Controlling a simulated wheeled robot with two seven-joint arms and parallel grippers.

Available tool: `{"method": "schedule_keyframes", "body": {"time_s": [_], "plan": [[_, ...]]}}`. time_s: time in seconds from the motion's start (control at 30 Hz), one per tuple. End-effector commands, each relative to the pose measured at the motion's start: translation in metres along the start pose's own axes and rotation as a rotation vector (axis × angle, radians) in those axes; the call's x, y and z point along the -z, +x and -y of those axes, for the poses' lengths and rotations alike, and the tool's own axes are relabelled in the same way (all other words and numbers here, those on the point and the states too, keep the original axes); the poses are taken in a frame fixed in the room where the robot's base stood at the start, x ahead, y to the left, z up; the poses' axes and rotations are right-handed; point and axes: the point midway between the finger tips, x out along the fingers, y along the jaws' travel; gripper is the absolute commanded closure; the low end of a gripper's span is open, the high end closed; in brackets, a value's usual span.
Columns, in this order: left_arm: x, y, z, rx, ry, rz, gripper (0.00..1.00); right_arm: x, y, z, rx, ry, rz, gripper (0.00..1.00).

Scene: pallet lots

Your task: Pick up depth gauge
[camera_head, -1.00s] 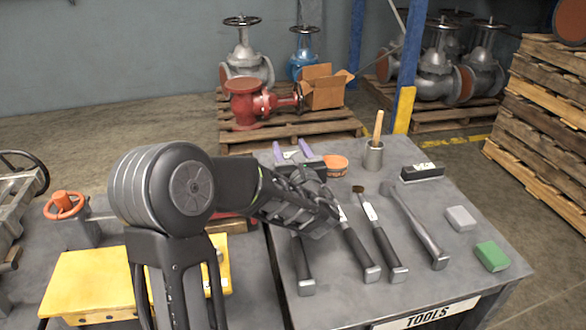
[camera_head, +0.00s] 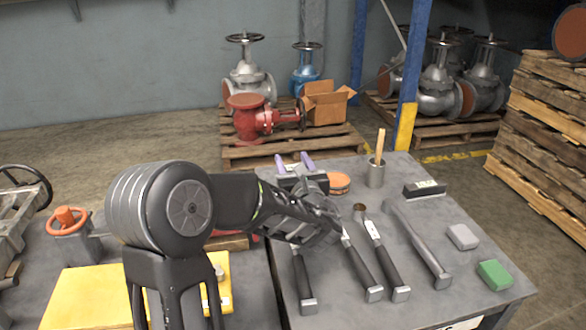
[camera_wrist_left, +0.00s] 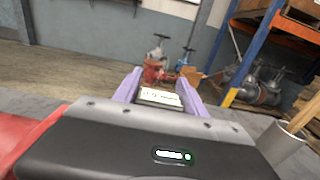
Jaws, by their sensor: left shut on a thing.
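My left gripper (camera_head: 293,162) is over the far left of the grey tool table (camera_head: 440,305), its purple fingertips pointing away. In the left wrist view its two purple fingers (camera_wrist_left: 160,92) stand apart, with a pale, labelled thing between them. I take this to be the depth gauge (camera_wrist_left: 160,97); only its light lettered face shows, and the lettering is too small to read. My right gripper is in neither view.
Several black-handled tools (camera_head: 380,255) and a hammer (camera_head: 420,245) lie on the table. An orange round thing (camera_head: 340,181), a metal cup (camera_head: 376,175), a black labelled block (camera_head: 424,189), a grey block (camera_head: 462,237) and a green block (camera_head: 494,274) stand around them.

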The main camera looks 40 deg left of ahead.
Motion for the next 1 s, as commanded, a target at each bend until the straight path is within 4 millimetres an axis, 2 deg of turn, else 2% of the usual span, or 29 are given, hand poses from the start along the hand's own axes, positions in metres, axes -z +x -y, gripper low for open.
{"method": "schedule_keyframes", "body": {"time_s": [0.03, 0.2, 0.4, 0.57, 1.0], "plan": [[-0.014, 0.0, 0.0, -0.001, -0.005, 0.007, 1.0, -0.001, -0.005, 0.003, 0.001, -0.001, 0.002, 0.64], [-0.047, 0.0, 0.0, 0.0, -0.006, 0.006, 1.0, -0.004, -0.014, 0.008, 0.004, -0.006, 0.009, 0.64], [-0.079, 0.0, 0.0, 0.001, -0.004, 0.005, 1.0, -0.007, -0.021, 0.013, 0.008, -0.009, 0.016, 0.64], [-0.087, 0.0, 0.0, -0.001, -0.003, 0.003, 1.0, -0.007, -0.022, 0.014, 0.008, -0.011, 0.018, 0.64], [-0.087, 0.0, 0.0, 0.0, -0.002, 0.003, 1.0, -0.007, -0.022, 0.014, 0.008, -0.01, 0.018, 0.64]]}}
